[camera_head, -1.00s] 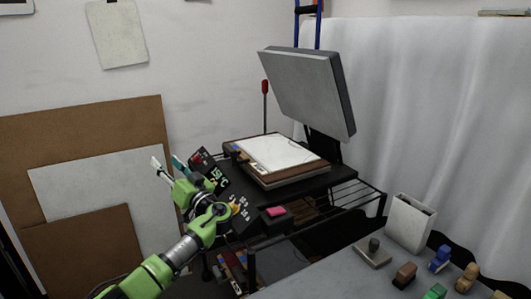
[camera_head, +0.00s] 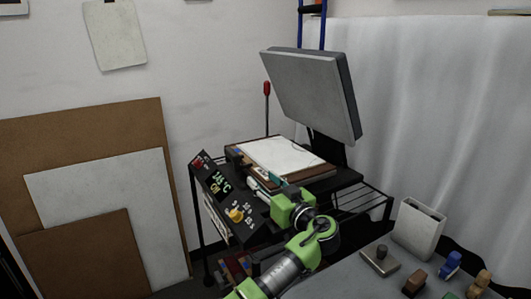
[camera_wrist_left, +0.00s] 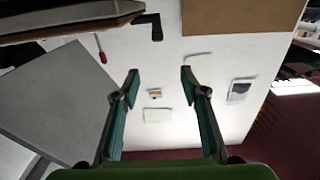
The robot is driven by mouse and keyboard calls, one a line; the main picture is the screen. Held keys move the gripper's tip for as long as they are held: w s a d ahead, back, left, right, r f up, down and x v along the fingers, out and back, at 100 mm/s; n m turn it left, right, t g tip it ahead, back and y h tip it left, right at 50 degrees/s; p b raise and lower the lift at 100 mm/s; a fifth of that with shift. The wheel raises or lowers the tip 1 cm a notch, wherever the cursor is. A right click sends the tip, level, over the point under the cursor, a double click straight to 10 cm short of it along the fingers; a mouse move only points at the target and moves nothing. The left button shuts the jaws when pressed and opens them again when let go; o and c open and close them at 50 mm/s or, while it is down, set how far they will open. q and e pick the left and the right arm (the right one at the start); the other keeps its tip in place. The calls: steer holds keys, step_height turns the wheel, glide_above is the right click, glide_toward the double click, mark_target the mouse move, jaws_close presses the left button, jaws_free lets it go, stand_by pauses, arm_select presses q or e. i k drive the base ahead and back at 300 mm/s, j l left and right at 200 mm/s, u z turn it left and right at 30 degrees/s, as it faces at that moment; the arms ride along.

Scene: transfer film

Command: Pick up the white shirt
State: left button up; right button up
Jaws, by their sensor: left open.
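A flat white cloth (camera_head: 280,154), seemingly the white shirt, lies on the lower plate of the heat press. My left gripper (camera_head: 262,181) is in front of the plate, close to its near left edge in the picture. In the left wrist view its two teal fingers (camera_wrist_left: 160,74) stand wide apart with nothing between them. Whether the fingers touch the plate or the cloth cannot be told. The cloth cannot be made out clearly in the wrist view. My right gripper is not in view.
The grey upper plate (camera_head: 310,95) is raised and tilted above the cloth. A control panel (camera_head: 228,196) with a lit display is left of my gripper. A grey table (camera_head: 345,277) at front right holds a white container (camera_head: 418,228) and several small coloured objects.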

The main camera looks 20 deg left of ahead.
mark_target(279, 154)
steer(key=i+j, duration=0.15)
steer(key=j, duration=0.2)
steer(key=i+j, duration=0.15)
steer(key=j, duration=0.15)
steer(key=i+j, duration=0.15)
steer(key=j, duration=0.2)
steer(key=i+j, duration=0.2)
steer(key=j, duration=0.15)
